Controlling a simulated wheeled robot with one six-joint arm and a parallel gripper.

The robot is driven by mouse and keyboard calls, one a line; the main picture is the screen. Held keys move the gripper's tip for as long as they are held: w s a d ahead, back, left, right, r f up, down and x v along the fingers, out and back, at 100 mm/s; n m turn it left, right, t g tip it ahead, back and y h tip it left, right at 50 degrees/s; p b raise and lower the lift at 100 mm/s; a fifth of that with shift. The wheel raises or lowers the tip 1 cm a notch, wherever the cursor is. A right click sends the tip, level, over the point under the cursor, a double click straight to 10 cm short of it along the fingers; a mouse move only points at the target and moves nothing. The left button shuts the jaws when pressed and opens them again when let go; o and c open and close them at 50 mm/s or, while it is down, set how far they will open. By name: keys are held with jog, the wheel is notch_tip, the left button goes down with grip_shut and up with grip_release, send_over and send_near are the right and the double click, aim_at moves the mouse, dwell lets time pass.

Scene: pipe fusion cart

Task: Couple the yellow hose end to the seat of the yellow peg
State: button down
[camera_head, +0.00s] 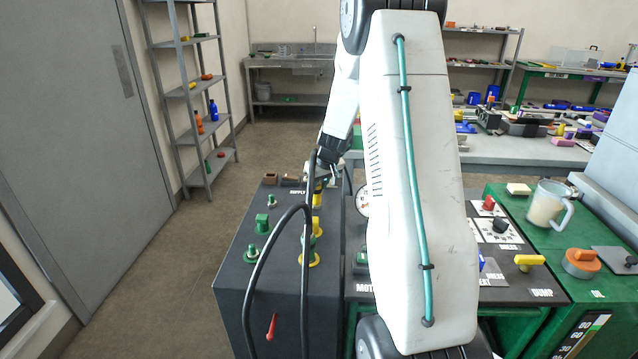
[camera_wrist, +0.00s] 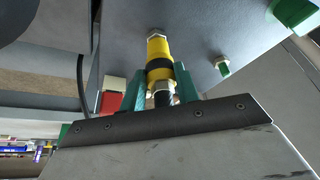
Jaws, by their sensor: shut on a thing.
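My gripper (camera_head: 322,172) is over the dark cart's left panel in the head view. In the wrist view its teal fingers (camera_wrist: 158,82) are shut on the yellow hose end (camera_wrist: 157,49), a yellow piece with a black band and a metal nut behind it. Its tip points at a small metal fitting (camera_wrist: 152,34) on the dark panel face; whether they are joined or just touching I cannot tell. In the head view a yellow piece (camera_head: 317,201) shows under the gripper, and a yellow-based fitting (camera_head: 310,260) sits nearer. Which one is the yellow peg's seat is unclear.
Black hose (camera_head: 262,262) loops up from the panel's front to the gripper. Green fittings (camera_head: 262,222) stand to the left, with a red lever (camera_head: 271,327) on the front face. A gauge (camera_head: 362,200) stands to the right. My arm hides much of the middle.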

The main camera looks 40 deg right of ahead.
jog(key=shift+f, duration=0.35)
jog(key=c, duration=0.9)
grip_release()
jog(key=shift+c, duration=0.2)
jog(key=v, duration=0.7)
jog(key=shift+r, duration=0.35)
jog(key=shift+s, duration=0.1)
